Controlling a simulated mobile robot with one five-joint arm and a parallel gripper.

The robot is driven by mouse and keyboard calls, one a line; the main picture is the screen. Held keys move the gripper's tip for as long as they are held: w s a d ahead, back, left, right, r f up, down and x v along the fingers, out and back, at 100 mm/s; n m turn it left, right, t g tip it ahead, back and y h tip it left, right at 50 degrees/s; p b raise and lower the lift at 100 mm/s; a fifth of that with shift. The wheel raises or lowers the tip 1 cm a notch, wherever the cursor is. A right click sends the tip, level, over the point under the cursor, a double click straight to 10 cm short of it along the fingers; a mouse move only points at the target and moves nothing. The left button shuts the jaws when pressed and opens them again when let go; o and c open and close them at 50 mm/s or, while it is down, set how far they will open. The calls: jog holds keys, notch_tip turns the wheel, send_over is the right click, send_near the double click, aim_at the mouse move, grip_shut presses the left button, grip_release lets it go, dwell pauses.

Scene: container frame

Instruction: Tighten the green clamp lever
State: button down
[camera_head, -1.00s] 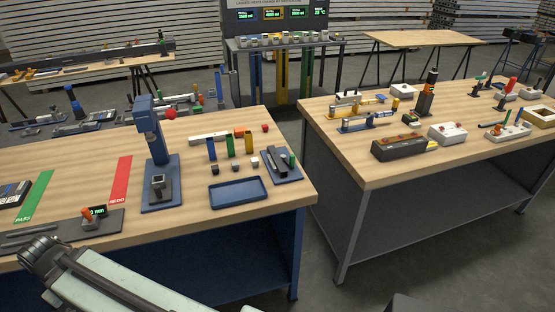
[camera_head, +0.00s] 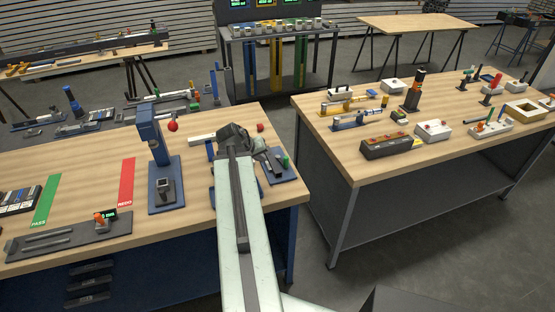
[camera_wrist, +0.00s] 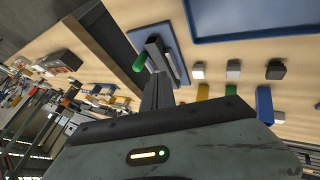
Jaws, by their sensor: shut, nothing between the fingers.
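The green clamp lever (camera_head: 285,160) stands on a small blue plate (camera_head: 281,178) with a dark clamp block, near the right end of the left workbench. The lever also shows in the wrist view (camera_wrist: 139,62) as a green knob left of the dark clamp block (camera_wrist: 155,50). My gripper (camera_wrist: 157,92) is shut and empty. In the wrist view its fingers point toward the clamp block, with the lever just beyond and to the left. In the head view my gripper (camera_head: 264,150) is over the bench beside the plate; whether it touches anything cannot be told.
A blue press (camera_head: 150,145) stands left of my arm. A gap separates the right workbench (camera_head: 340,150).

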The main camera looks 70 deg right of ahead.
jog(key=b, duration=0.9)
send_near(279, 168)
jog(key=d+f, duration=0.1)
jog(key=w+d+f, duration=0.1)
jog(key=f, duration=0.1)
jog(key=w+d+f, duration=0.1)
jog(key=f, duration=0.1)
jog(key=shift+w+d+f, duration=0.1)
jog(key=shift+d+f, duration=0.05)
jog(key=shift+d, duration=0.15)
jog(key=s+d, duration=0.1)
jog(key=s+d+r+p, duration=0.1)
jog(key=s, duration=0.1)
jog(key=shift+d, duration=0.25)
